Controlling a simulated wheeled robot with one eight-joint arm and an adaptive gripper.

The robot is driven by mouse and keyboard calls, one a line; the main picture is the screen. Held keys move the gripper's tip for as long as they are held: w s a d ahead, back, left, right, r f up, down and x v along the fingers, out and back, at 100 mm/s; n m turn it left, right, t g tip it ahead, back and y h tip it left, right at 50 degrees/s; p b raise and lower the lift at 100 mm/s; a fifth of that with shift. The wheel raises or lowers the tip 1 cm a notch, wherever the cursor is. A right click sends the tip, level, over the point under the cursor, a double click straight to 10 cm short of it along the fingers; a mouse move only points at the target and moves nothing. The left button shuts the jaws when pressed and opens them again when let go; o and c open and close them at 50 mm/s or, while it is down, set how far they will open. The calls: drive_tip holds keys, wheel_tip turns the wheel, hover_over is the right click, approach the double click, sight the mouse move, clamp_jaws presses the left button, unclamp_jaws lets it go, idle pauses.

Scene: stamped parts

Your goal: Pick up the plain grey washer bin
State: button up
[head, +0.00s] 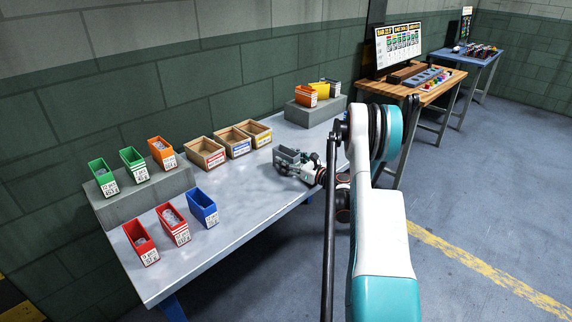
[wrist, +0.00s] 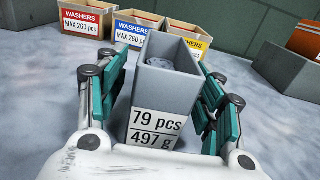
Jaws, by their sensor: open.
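The plain grey washer bin (wrist: 165,95) stands upright on the table in the wrist view, with washers inside and a label on its near face reading 79 pcs, 497 g. My gripper (wrist: 167,82) is open, with one green-padded finger on each side of the bin. A narrow gap seems to show at the fingers, and I cannot tell whether either pad touches. In the head view the grey bin (head: 284,154) is partly hidden by my gripper (head: 298,163), low over the table.
Three open wooden washer boxes (head: 206,153) stand behind the bin, labelled red, blue and yellow. Green, orange, red and blue bins (head: 202,207) stand at the left, some on a grey riser. Another riser (head: 312,115) at the back right holds several bins. The table front is clear.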

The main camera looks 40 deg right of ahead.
drive_tip(key=shift+w+a, duration=0.1)
drive_tip(key=shift+w, duration=0.65)
clamp_jaws()
